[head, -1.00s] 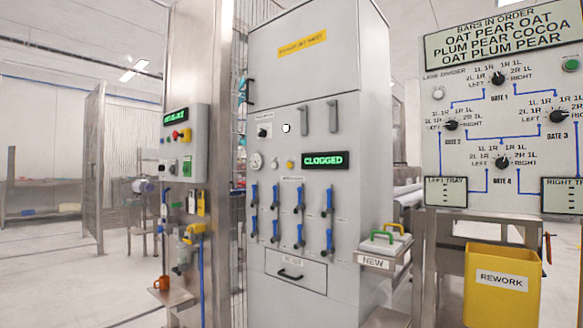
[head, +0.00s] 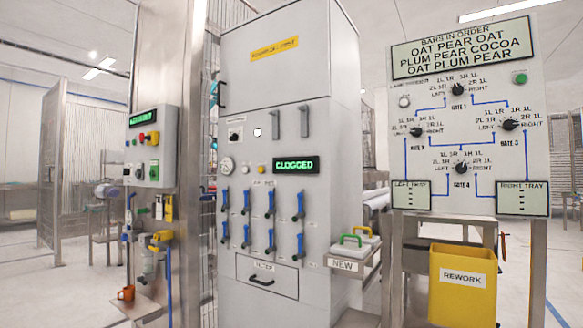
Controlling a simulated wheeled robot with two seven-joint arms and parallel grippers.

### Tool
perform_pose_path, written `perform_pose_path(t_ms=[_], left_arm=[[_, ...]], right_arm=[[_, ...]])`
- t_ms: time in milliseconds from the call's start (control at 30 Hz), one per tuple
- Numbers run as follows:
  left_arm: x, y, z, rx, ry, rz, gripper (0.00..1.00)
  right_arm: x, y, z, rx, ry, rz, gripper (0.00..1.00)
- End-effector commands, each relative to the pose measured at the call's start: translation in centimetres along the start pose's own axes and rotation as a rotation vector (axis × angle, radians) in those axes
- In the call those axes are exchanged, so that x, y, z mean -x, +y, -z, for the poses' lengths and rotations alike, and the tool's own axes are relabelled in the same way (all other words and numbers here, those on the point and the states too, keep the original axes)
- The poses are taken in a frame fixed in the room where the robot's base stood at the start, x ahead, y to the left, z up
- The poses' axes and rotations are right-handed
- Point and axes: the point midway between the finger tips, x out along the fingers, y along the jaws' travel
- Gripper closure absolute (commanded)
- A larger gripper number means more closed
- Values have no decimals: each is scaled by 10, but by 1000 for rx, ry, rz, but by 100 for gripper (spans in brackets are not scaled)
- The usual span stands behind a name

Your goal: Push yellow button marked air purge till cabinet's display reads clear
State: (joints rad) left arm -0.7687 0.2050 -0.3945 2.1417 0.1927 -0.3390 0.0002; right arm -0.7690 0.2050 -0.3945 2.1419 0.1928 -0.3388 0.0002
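The tall grey cabinet (head: 330,120) stands in the middle of the head view. Its display (head: 296,166) reads CLOGGED in green letters. A small yellow button (head: 261,169) sits on the cabinet's front, left of the display and right of a small pale button. A round gauge (head: 227,166) is further left. The label by the yellow button is too small to read. Several blue-handled valves (head: 270,203) are in two rows below, above a drawer marked FILTER (head: 266,276). Neither gripper is in view.
A tray marked NEW (head: 344,265) juts from the cabinet's right side. A yellow REWORK bin (head: 462,285) stands at right below a panel of dials (head: 466,110). A post with a control box (head: 152,147) and an orange mug (head: 126,293) are at left.

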Motion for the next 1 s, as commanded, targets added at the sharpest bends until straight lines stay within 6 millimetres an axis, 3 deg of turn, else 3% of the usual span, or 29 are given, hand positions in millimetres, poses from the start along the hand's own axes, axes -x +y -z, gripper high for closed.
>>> perform_pose_path(t_ms=[300,367,567,600,1000], left_arm=[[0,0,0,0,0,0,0],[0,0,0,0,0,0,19],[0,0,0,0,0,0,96],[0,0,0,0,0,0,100],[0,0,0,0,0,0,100]], right_arm=[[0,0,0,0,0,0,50],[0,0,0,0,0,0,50],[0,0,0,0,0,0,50],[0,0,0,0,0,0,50],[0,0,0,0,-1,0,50]])
